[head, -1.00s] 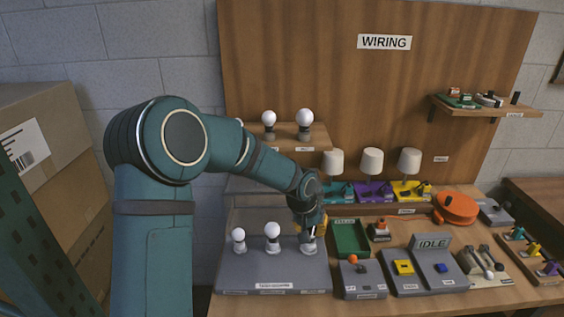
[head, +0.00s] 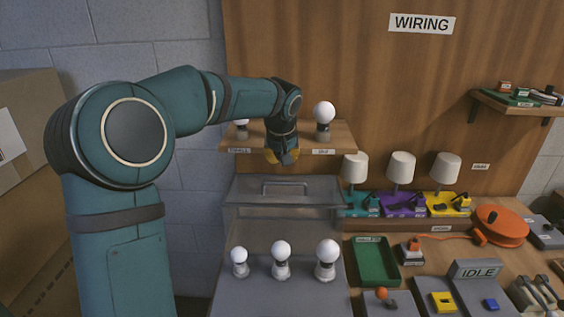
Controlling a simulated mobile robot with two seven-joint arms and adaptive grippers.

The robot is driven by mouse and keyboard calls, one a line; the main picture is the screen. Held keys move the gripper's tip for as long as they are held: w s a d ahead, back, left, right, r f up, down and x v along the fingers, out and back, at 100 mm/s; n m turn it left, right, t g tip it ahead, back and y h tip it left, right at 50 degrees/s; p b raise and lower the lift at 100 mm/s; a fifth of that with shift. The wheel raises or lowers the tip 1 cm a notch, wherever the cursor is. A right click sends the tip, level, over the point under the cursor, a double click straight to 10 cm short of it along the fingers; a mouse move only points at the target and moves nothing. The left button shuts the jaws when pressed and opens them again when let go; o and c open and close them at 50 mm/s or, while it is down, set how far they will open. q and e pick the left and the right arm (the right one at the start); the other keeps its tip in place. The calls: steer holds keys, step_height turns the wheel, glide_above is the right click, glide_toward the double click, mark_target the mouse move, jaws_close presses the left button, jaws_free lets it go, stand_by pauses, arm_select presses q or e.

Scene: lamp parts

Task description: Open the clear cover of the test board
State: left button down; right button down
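The test board (head: 285,301) is a grey block on the table with three white bulbs (head: 281,250) standing upright along it. The clear cover (head: 325,193) is a see-through, box-like piece with a grey handle (head: 285,187) on top. It shows just behind and above the bulbs; I cannot tell whether it is closed or raised. My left gripper (head: 283,158) points down above the handle, apart from it, in front of the wooden shelf. Its orange fingertips are small and partly dark, so their opening is unclear. My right gripper is not in view.
The wooden shelf (head: 335,135) behind my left gripper holds a large bulb (head: 324,112) and a partly hidden one. A green tray (head: 375,262), lamps (head: 401,168) on coloured bases and an IDLE sign (head: 478,270) stand to the right. Cardboard boxes (head: 25,140) are at left.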

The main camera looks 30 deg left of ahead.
arm_select(q)
steer(key=b, duration=0.1)
glide_above(282, 189)
step_height(282, 189, down, 7)
steer(key=shift+f, duration=0.2)
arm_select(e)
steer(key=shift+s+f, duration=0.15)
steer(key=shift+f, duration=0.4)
arm_select(q)
steer(key=shift+d, duration=0.1)
